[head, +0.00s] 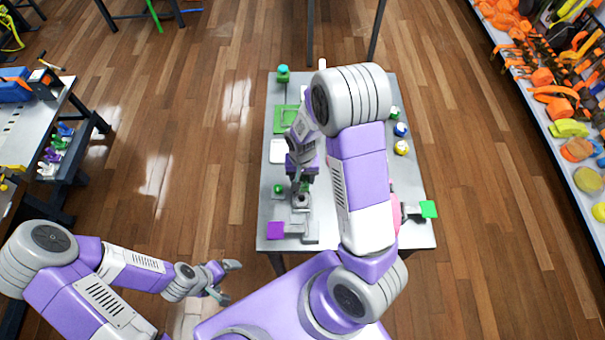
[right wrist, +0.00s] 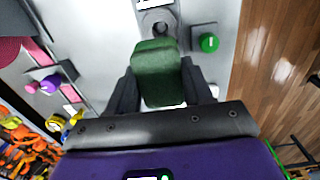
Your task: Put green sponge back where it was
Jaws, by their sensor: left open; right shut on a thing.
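The green sponge (right wrist: 157,75) is a dark green block between the two black fingers of my right gripper (right wrist: 158,90) in the right wrist view. In the head view the right gripper (head: 304,182) is over the left front part of the table, and only a little of the sponge (head: 305,187) shows. Just beyond the sponge is a grey fixture with a round dark opening (right wrist: 160,28); I cannot tell whether they touch. My left gripper (head: 222,279) is open and empty, left of the table and away from it.
The grey table (head: 420,232) carries a green button (head: 279,188), a green square (head: 286,118), a purple square (head: 275,230), a bright green square (head: 428,209) and small round pieces at right. My right arm hides the table's middle. A tool shelf stands at far right.

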